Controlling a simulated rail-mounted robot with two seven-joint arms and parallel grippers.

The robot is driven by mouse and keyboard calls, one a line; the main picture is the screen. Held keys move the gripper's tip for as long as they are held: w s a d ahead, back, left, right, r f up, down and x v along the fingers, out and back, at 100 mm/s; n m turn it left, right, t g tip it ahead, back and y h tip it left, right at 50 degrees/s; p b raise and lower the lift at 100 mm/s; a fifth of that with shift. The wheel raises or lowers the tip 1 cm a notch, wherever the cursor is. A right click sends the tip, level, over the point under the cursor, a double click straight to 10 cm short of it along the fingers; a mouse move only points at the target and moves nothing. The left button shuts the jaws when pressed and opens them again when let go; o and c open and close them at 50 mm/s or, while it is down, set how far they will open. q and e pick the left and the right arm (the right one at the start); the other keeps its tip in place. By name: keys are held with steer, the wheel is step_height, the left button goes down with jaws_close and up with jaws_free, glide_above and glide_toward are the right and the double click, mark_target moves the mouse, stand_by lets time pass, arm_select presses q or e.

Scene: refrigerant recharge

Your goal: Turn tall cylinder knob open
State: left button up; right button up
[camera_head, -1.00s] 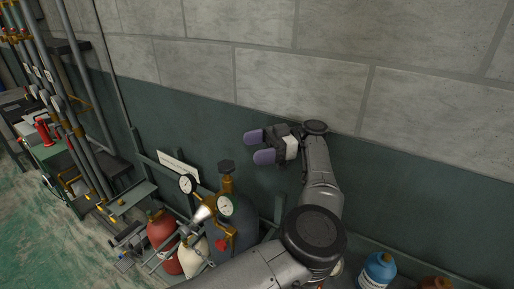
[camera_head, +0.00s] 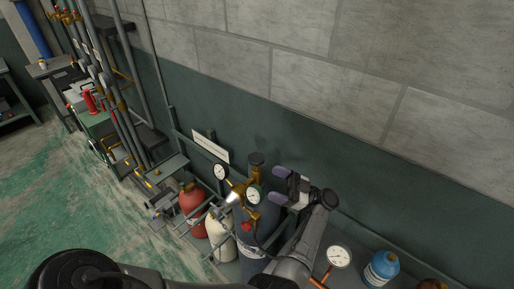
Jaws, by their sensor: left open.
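The tall dark cylinder (camera_head: 256,236) stands against the green lower wall, partly hidden by gauges and a hose. Its dark round knob (camera_head: 256,158) sits on top of a brass valve (camera_head: 256,173). My left gripper (camera_head: 280,185) has purple fingertips pointing left toward the valve. It is open and empty, just right of the valve and lower in the picture than the knob. I see no contact with the knob. My right gripper is out of view.
Gauges (camera_head: 221,172) and a red-knobbed fitting (camera_head: 246,227) crowd the cylinder's left side. A red cylinder (camera_head: 193,200) and a cream cylinder (camera_head: 220,237) stand to its left. A blue bottle (camera_head: 381,268) and another gauge (camera_head: 340,257) are at right. The wall above is bare.

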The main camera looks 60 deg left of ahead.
mark_target(263, 161)
arm_select(q)
steer(key=w+a+f+m+t+y, duration=0.2)
steer(key=w+m+t, duration=0.5)
steer(key=t, duration=0.4)
steer(key=x, duration=0.4)
steer(key=p+x, duration=0.1)
steer(key=x, duration=0.2)
steer(key=p+x, duration=0.1)
steer(key=x, duration=0.3)
steer(key=shift+s+a+r, duration=0.2)
steer(key=shift+s+r, duration=0.2)
steer(key=shift+s, duration=0.05)
steer(key=shift+s+a+p, duration=0.3)
steer(key=shift+a, duration=0.35)
steer(key=c, duration=0.9)
